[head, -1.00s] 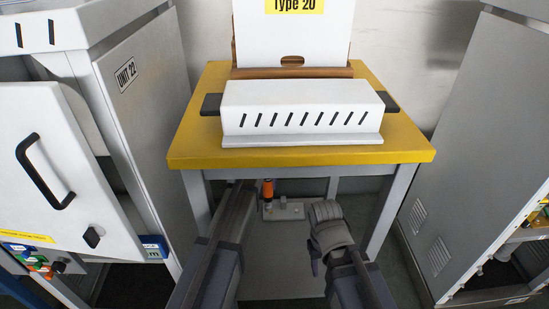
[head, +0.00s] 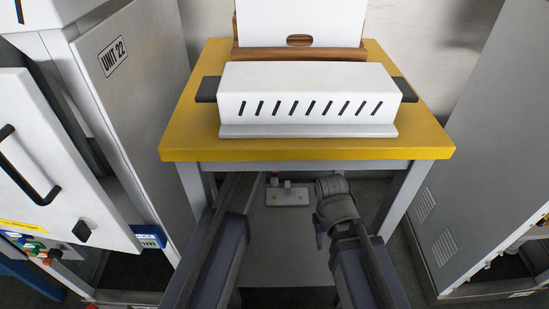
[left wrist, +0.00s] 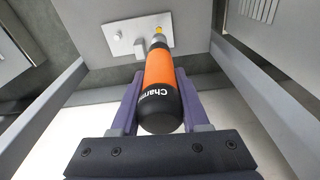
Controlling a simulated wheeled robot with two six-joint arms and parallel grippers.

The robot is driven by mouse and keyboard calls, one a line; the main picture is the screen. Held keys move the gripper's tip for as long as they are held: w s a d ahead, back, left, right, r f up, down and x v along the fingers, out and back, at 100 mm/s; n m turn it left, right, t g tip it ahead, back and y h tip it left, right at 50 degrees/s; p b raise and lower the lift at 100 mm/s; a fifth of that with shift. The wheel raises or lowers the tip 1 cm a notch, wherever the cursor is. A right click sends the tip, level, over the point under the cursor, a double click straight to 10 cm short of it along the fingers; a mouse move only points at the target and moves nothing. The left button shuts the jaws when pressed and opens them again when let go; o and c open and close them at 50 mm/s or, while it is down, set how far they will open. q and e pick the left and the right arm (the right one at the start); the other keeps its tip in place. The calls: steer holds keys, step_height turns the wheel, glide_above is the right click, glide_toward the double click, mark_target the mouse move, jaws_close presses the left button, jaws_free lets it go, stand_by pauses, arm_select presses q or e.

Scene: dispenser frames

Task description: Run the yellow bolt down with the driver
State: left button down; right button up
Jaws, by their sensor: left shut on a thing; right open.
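My left gripper (left wrist: 160,76) is shut around the orange driver (left wrist: 159,72), which has a black end cap. The driver's far end points at a pale metal plate (left wrist: 120,43). The yellow bolt (left wrist: 158,30) shows at the plate, just past the driver's tip; I cannot tell whether they touch.
A yellow-topped table (head: 310,148) bearing a white slotted box (head: 310,90) overhangs both arms. Its grey legs stand at left and right. A grey cabinet (head: 130,100) with an open white door is at left; another cabinet (head: 470,150) is at right.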

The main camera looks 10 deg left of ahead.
mark_target(275, 174)
arm_select(q)
steer(key=shift+f+b, duration=3.4)
steer(key=shift+f, duration=0.15)
steer(key=shift+f+b, duration=0.85)
stand_by(0.8)
steer(key=shift+r, duration=0.2)
steer(key=shift+r+p, duration=2.35)
steer(key=shift+p, duration=0.2)
steer(key=shift+s, duration=0.1)
